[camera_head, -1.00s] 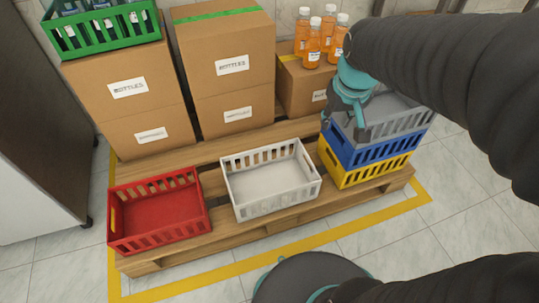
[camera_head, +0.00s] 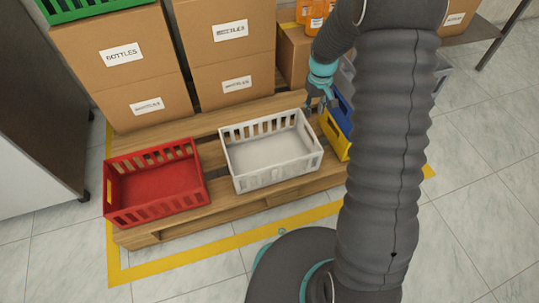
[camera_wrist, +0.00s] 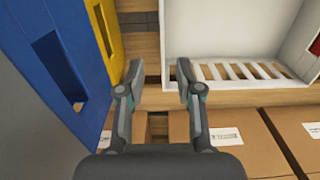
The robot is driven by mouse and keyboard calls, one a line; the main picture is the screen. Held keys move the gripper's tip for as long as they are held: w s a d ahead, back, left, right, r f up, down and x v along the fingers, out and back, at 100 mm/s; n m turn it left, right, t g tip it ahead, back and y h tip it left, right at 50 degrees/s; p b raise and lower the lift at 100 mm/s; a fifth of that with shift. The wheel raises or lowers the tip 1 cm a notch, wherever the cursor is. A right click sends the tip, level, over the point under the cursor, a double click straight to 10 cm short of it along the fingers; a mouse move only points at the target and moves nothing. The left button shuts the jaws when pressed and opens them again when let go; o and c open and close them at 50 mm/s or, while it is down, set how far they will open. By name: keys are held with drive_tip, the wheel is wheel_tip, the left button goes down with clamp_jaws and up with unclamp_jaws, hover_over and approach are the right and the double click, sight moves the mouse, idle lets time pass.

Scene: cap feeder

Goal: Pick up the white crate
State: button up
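The white crate (camera_head: 268,152) sits empty on the wooden pallet in the head view, between the red crate and the stacked crates. It also shows in the wrist view (camera_wrist: 236,38) at the upper right, with its slotted side facing my gripper. My gripper (camera_head: 322,104) is near the crate's back right corner in the head view, above the gap by the stack. In the wrist view my gripper (camera_wrist: 158,72) is open, with nothing between its fingers. The fingers are apart from the white crate.
An empty red crate (camera_head: 155,187) is left of the white crate on the pallet (camera_head: 225,207). A blue crate (camera_wrist: 62,70) and a yellow crate (camera_wrist: 104,30) are stacked close beside my gripper. Cardboard boxes (camera_head: 232,75) stand behind.

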sight(310, 131)
drive_tip(key=shift+s+a+f+b, duration=0.1)
drive_tip(key=shift+f+b, duration=0.4)
drive_tip(key=shift+f, duration=2.9)
drive_tip(key=shift+s+a+f+b, duration=0.1)
drive_tip(key=shift+f+b, duration=0.4)
drive_tip(key=shift+f, duration=2.85)
clamp_jaws()
drive_tip(key=shift+r, duration=0.15)
